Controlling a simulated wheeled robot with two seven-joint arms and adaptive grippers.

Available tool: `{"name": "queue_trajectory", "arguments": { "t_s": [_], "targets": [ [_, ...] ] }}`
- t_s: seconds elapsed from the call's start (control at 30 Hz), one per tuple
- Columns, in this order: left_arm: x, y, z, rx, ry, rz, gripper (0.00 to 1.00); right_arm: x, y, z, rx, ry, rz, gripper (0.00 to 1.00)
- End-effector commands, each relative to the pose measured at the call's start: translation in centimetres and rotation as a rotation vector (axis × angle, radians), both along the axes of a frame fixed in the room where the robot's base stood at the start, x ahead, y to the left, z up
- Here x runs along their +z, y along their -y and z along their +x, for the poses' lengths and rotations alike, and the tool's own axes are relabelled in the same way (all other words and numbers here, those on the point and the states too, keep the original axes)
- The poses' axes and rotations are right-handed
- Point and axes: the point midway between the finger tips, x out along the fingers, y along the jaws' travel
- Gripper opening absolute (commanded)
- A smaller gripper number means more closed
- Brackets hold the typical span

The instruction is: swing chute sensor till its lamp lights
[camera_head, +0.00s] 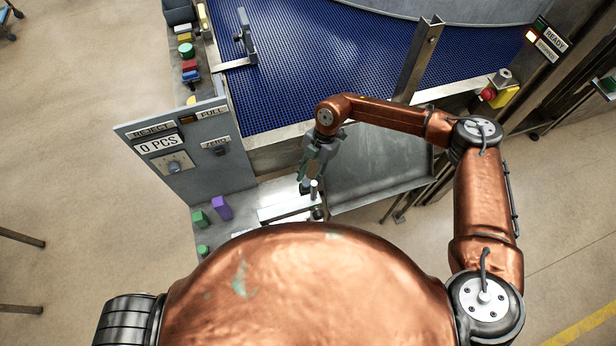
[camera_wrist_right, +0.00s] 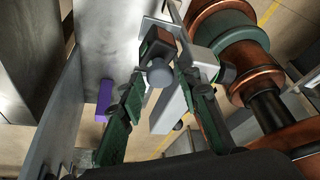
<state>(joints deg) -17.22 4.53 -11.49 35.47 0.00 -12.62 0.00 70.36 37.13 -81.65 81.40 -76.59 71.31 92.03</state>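The likely chute sensor is a small dark box with a reddish-brown face and a round grey knob (camera_wrist_right: 160,73), seen in the wrist view; I cannot be sure of its identity. No lit lamp shows on it. My right gripper (camera_wrist_right: 162,80) has its two green fingers apart on either side of the knob, and I cannot tell whether they touch it. In the head view my right gripper (camera_head: 305,183) points down beside a short grey post (camera_head: 314,190) near the grey chute tray (camera_head: 375,165). My left gripper is out of view.
A blue belt (camera_head: 310,60) runs behind, crossed by a metal divider bar (camera_head: 418,60). A reject panel (camera_head: 180,150) reads 0 PCS. Green (camera_head: 200,219) and purple (camera_head: 222,207) blocks lie below it.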

Motion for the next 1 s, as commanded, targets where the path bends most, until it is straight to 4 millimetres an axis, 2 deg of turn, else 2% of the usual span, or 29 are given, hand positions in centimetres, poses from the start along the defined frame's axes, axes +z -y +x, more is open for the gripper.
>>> {"name": "queue_trajectory", "arguments": {
  "t_s": [0.27,0.7,0.83,1.0],
  "targets": [
    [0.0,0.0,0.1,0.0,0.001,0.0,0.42,-0.1,0.0,0.0,0.0,0.0,0.0,0.29],
    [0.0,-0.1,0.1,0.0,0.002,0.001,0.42,-0.1,0.0,0.0,0.0,0.0,0.001,0.0],
    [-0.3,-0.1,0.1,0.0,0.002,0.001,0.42,-0.2,-0.1,0.0,0.034,0.001,0.002,0.0],
    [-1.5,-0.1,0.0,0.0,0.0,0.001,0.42,-0.3,-0.2,0.0,0.171,0.002,0.001,0.0]
  ]
}}
